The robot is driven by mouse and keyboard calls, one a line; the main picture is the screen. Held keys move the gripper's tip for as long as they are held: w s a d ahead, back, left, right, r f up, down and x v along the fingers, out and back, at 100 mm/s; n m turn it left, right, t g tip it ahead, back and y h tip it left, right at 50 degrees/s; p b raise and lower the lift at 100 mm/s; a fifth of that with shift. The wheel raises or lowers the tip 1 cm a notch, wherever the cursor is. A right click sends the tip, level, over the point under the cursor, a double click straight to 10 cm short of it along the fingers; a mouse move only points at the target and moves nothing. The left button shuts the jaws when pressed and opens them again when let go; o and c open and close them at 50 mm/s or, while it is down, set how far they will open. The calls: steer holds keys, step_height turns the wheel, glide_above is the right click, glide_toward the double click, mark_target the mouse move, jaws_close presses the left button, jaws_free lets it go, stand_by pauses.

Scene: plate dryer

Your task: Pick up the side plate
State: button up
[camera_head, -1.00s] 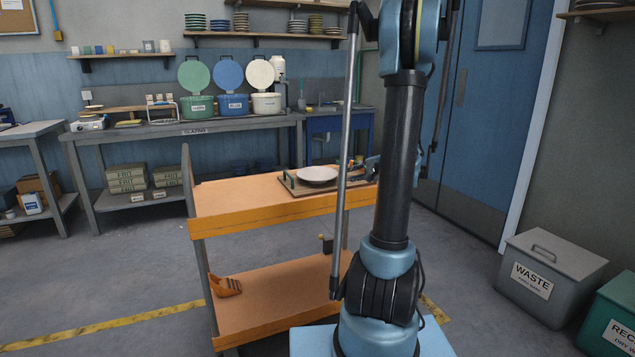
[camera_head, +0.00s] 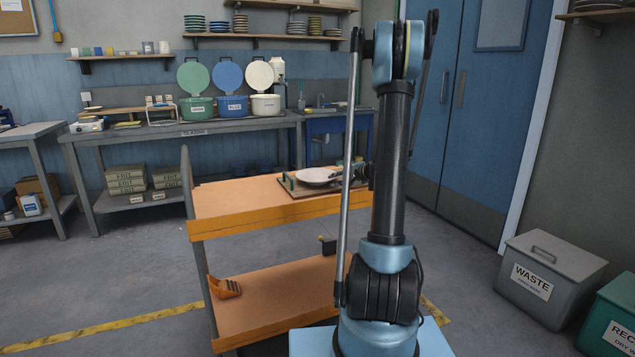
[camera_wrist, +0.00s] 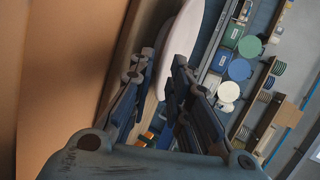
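The white side plate (camera_head: 314,175) lies on a dark board (camera_head: 287,186) on top of the orange cart. My gripper (camera_head: 342,178) is at the plate's right rim, partly hidden behind my arm. In the wrist view the plate (camera_wrist: 187,42) shows edge-on, with its near rim reaching between the two fingers of my gripper (camera_wrist: 163,60). The fingers stand apart with a gap around the rim. I cannot tell whether either finger touches it.
The orange cart (camera_head: 260,226) has a lower shelf with a small orange item (camera_head: 224,288). Behind is a bench with green, blue and cream lidded tubs (camera_head: 233,105). The cart top's left part is clear.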

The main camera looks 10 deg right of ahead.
mark_target(332, 188)
steer(key=shift+x, duration=1.85)
steer(key=shift+w+d+r, duration=0.1)
steer(key=shift+w+d, duration=0.05)
jaws_close()
